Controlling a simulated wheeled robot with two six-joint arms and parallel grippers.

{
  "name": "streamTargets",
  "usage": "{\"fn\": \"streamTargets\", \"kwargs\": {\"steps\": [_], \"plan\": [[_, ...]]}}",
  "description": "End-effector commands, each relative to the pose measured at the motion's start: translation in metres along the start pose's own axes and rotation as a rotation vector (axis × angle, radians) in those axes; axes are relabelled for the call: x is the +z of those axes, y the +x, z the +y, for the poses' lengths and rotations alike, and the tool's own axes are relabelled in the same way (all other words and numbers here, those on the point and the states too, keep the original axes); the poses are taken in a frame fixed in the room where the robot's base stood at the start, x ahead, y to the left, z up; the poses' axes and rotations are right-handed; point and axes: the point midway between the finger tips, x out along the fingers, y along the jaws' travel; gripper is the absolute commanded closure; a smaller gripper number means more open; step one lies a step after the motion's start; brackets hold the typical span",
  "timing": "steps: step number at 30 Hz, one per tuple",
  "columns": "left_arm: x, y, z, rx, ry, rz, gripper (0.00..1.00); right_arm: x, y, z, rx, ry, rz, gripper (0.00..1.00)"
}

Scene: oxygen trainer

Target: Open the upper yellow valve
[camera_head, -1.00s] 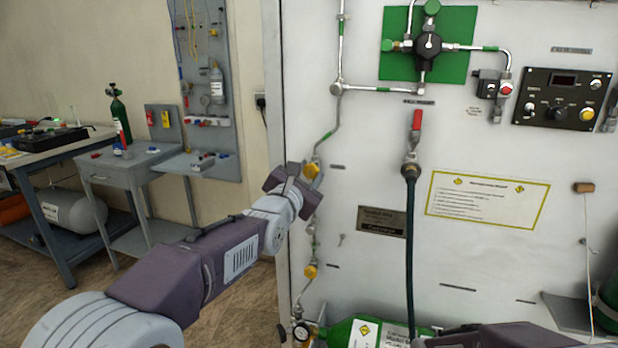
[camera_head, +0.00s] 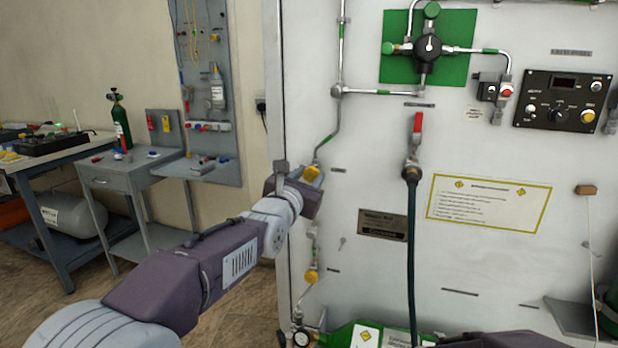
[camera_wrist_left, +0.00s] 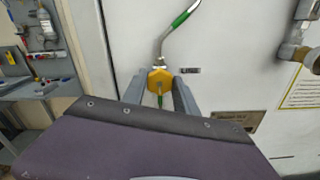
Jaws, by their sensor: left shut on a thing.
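The upper yellow valve (camera_head: 312,173) sits on the thin pipe near the left edge of the white panel. My left gripper (camera_head: 296,172) reaches it from the left and is shut on it. In the left wrist view the yellow valve knob (camera_wrist_left: 160,80) shows between the two grey fingers (camera_wrist_left: 162,92), which lie on either side of it. The lower yellow valve (camera_head: 311,276) is on the same pipe line further down, apart from the gripper. A dark part of my right arm shows at the bottom edge; its gripper is out of view.
A red-handled valve (camera_head: 417,123) with a dark hose hangs right of the gripper. A pressure gauge (camera_head: 301,338) and a green cylinder (camera_head: 342,335) are low on the panel. A grey side table (camera_head: 120,172) stands at left.

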Motion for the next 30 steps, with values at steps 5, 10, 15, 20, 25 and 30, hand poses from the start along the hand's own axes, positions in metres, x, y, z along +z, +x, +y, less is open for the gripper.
{"fn": "streamTargets", "kwargs": {"steps": [5,10,15,20,25,30], "plan": [[-0.003,0.0,-0.001,-0.002,-0.002,0.006,0.51,0.0,0.0,0.0,0.0,0.0,0.0,0.64],[-0.002,0.0,-0.001,-0.001,-0.001,0.003,0.43,0.0,0.0,0.0,0.0,0.0,0.0,0.64],[-0.001,-0.001,0.0,-0.001,-0.001,0.002,0.43,0.0,0.0,0.0,0.0,0.0,0.0,0.64],[0.0,-0.02,0.0,0.0,0.0,0.0,0.43,0.0,0.0,0.0,0.0,0.0,0.0,0.64],[0.001,-0.057,0.0,0.0,-0.001,0.0,0.43,0.0,-0.001,0.0,0.0,0.0,0.0,0.64],[0.0,-0.084,0.0,-0.001,-0.001,0.002,0.43,0.0,-0.003,0.0,0.0,0.0,0.0,0.64]]}}
